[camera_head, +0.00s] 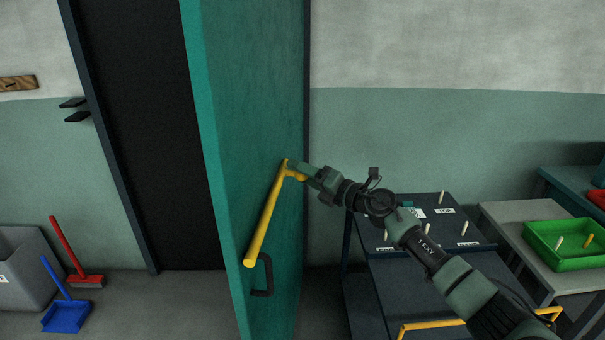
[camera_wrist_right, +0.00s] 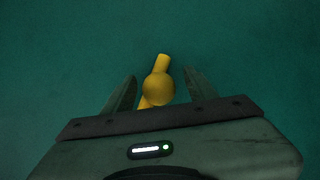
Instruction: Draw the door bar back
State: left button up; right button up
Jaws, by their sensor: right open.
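The yellow door bar (camera_head: 263,222) is on the face of the teal door (camera_head: 235,130), which stands swung out from the dark doorway. The bar slants from its upper end down to the lower left. My right gripper (camera_head: 296,168) is at the bar's upper end. In the right wrist view, its two open fingers (camera_wrist_right: 160,78) lie on either side of the bar's rounded yellow end (camera_wrist_right: 158,88), with gaps showing between. A black door handle (camera_head: 264,277) sits below the bar. My left gripper is not in view.
Two dark brackets (camera_head: 74,109) are on the wall left of the doorway. A red brush (camera_head: 84,280), a blue dustpan (camera_head: 66,315) and a grey bin (camera_head: 25,265) are on the floor at left. A dark pegged stand (camera_head: 430,228) and a green tray (camera_head: 560,262) are at right.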

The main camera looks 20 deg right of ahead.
jog(key=b+v, duration=0.1)
jog(key=v, duration=0.6)
jog(key=shift+s+d, duration=0.2)
jog(key=shift+d, duration=0.05)
